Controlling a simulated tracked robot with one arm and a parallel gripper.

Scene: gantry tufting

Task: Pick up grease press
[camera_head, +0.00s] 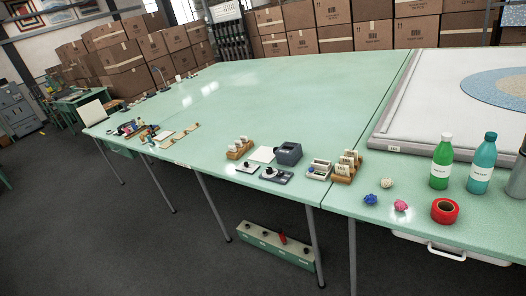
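No thing in view can be surely told as the grease press. A small red upright object (283,238) stands on or behind the long pale-green and white box (275,244) on the floor under the table; it is too small to name. A dark grey block-like device (288,153) sits on the long green table (235,105), near its front edge. Small flat devices with dark knobs (275,174) lie in front of it. My gripper is not in view.
Wooden card racks (345,167), a green bottle (441,162), a teal bottle (482,163) and red tape (445,211) stand at the right, by a white framed panel (450,110). Small items (140,130) cluster at the left end. Cardboard boxes (372,35) line the back. Dark floor (130,235) is open in front.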

